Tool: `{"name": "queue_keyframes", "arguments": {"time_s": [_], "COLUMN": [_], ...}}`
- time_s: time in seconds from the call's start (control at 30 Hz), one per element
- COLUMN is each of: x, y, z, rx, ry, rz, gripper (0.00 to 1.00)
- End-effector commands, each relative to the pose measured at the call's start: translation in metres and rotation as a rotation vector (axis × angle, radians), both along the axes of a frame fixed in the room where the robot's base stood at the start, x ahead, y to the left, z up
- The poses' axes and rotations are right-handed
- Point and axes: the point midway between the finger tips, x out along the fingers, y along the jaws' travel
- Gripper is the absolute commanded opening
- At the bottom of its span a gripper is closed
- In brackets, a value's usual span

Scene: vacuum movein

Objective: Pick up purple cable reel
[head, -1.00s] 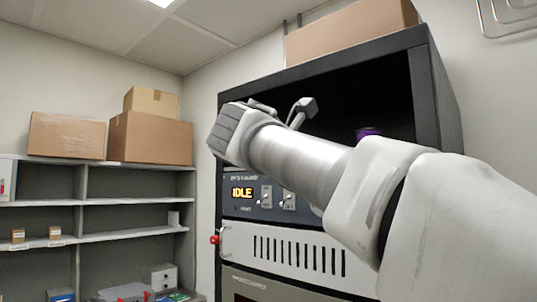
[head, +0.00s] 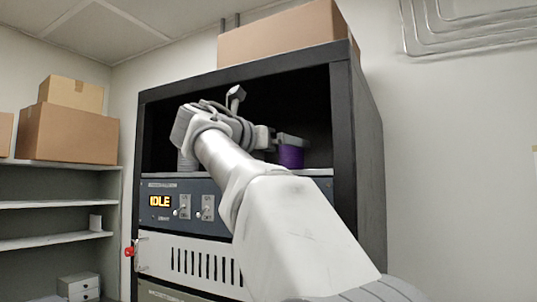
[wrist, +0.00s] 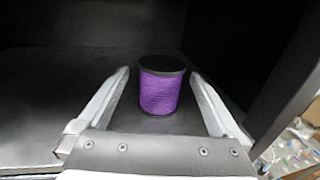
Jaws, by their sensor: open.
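The purple cable reel (wrist: 161,90) stands upright on the dark shelf inside the black cabinet, with a black top flange. In the wrist view it sits between the two fingers of my gripper (wrist: 160,100), towards their tips, with a gap on each side. My gripper is open and holds nothing. In the head view the reel (head: 291,156) shows at the right of the cabinet opening, partly covered by my gripper (head: 290,142).
The black cabinet (head: 345,130) has a right side wall close to the reel. A grey ribbed cylinder (head: 187,163) stands further left on the shelf, partly behind my arm. A cardboard box (head: 280,36) rests on top.

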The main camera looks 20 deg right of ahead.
Motion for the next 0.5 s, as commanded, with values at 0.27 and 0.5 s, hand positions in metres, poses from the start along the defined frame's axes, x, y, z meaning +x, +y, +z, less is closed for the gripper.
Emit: {"name": "queue_keyframes", "arguments": {"time_s": [0.27, 0.5], "x": [0.011, 0.03], "y": [-0.018, -0.047], "z": [0.0, 0.0], "rx": [0.001, 0.002], "ry": [0.001, 0.001], "rz": [-0.002, -0.002], "gripper": [1.0, 1.0]}}
